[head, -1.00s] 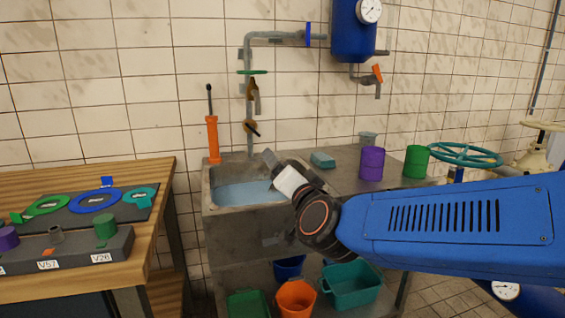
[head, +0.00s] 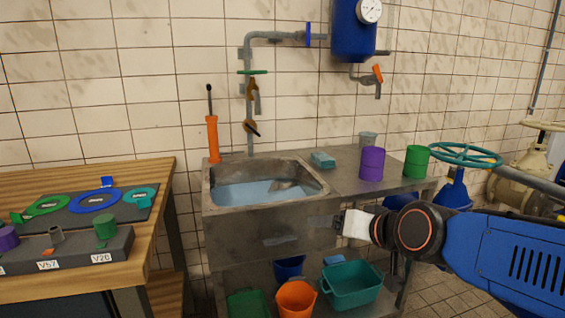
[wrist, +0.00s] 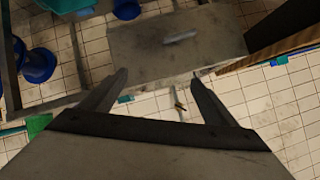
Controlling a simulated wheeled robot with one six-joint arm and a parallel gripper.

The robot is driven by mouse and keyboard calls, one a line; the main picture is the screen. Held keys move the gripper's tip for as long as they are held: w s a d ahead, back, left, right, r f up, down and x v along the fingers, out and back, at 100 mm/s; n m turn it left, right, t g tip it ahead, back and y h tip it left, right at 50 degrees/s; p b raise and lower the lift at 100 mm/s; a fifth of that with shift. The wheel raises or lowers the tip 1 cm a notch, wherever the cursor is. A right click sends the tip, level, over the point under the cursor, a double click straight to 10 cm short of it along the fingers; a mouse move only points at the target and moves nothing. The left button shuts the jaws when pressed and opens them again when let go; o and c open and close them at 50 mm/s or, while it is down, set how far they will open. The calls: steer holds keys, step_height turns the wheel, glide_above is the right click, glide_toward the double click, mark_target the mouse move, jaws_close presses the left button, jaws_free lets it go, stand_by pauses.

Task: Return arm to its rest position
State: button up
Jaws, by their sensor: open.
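My gripper (head: 340,223) is in front of the right part of the sink's front in the head view, at the end of my blue arm. In the wrist view its two fingers (wrist: 157,88) are spread apart with nothing between them. The grey sink (head: 265,230) holds water, and a small grey object (head: 285,185) sits in the water at its right side. The wrist view looks past the fingers at a grey panel, floor tiles and parts of the furniture.
A wooden bench (head: 150,220) with coloured rings stands at left. The sink counter carries a purple can (head: 372,163), a green can (head: 416,161) and a teal block (head: 323,160). Buckets and a teal bin (head: 352,286) are below. A teal handwheel (head: 465,155) is at right.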

steer(key=s+d+f+g+h, duration=0.2)
steer(key=s+d+f, duration=0.3)
steer(key=s+d, duration=0.3)
steer(key=s+d+f+g+h, duration=0.3)
steer(key=s+d+f, duration=0.3)
steer(key=s+d, duration=0.2)
steer(key=shift+s+d+f+g, duration=0.25)
steer(key=shift+s+g, duration=0.35)
steer(key=shift+s, duration=0.25)
